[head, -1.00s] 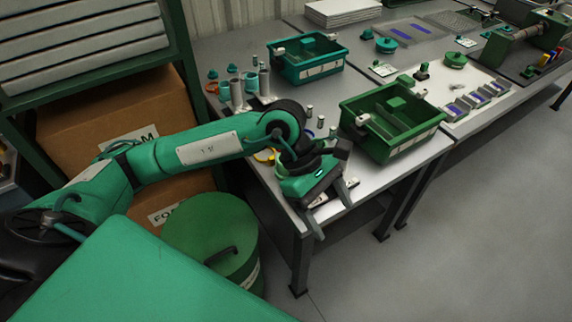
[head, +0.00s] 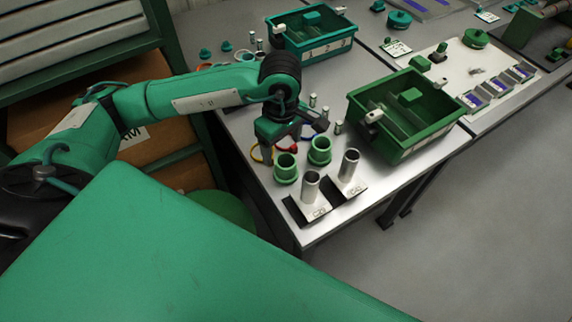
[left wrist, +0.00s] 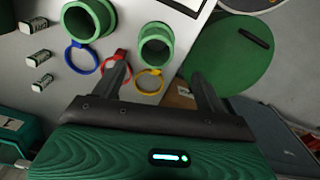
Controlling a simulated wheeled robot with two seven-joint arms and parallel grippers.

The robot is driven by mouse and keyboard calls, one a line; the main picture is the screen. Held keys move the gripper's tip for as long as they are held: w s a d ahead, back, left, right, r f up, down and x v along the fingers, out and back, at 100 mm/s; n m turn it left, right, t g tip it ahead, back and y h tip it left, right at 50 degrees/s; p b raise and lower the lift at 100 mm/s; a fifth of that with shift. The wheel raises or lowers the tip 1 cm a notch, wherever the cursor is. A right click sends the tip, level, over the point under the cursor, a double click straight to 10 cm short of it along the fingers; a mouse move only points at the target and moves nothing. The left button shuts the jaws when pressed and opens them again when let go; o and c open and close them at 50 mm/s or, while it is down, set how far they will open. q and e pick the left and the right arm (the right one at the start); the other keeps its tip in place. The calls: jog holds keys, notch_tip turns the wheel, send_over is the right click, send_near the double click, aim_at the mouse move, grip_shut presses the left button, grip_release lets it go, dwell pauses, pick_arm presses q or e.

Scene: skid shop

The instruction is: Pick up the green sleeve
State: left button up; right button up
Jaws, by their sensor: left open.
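Two green sleeves stand upright on the grey bench. In the head view the left sleeve (head: 286,168) and the right sleeve (head: 320,151) are just in front of my left gripper (head: 294,140). In the left wrist view, one sleeve (left wrist: 156,44) lies between the lines of the open fingers, just beyond the fingertips (left wrist: 160,70). The other sleeve (left wrist: 89,19) is further left in that view. My left gripper is open with nothing between its fingers. My right gripper is not in view.
Two metal cylinders (head: 310,186) (head: 348,167) stand on dark bases near the bench's front edge. Yellow (left wrist: 149,80), red (left wrist: 106,62) and blue (left wrist: 72,60) rings lie close to the gripper. A green bin (head: 430,130) stands right; a green drum (left wrist: 228,50) stands beside the bench.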

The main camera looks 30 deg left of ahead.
aim_at(286, 165)
pick_arm(q)
notch_tip(286, 165, down, 4)
jog(key=shift+w+r, duration=0.15)
jog(key=shift+w+d+f+p, duration=0.1)
jog(key=shift+d+f+p, duration=0.15)
jog(key=shift+f, duration=1.1)
jog(key=shift+d+f+p, duration=0.1)
jog(key=shift+f+p, duration=0.15)
jog(key=shift+f, duration=1.05)
jog(key=c, duration=1)
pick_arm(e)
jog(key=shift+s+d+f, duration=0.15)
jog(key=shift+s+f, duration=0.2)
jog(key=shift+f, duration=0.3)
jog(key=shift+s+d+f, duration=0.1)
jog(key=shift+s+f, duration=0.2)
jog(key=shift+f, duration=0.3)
